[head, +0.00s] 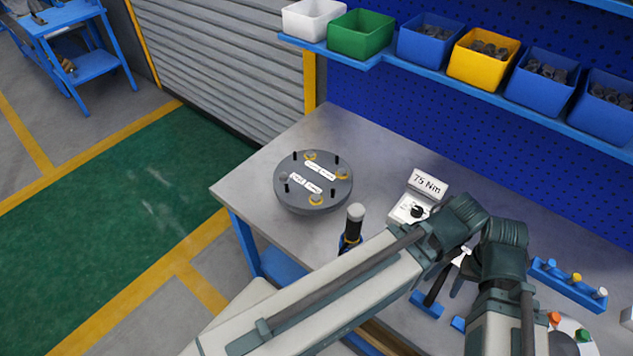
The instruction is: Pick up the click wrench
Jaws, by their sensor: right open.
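A dark handle (353,230) with a grey end cap and a blue band shows near the table's front edge. It looks like the click wrench's grip; its lower part is hidden behind my arm. The round grey flanged shell (313,181) sits to its left, with dark studs, yellowish rings and white labels on top. My right gripper (448,282) seems to be the dark finger shapes beneath my arm's bend, right of the handle and apart from it. It is open and partly hidden by my arm. My left gripper is out of view.
A white box with a knob and a "75 Nm" sign (428,184) stands behind my arm. A blue rack (568,284) with coloured pegs lies at the right. Several bins, one of them green (361,34), line the shelf above. The grey table (262,180) is bare around the shell.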

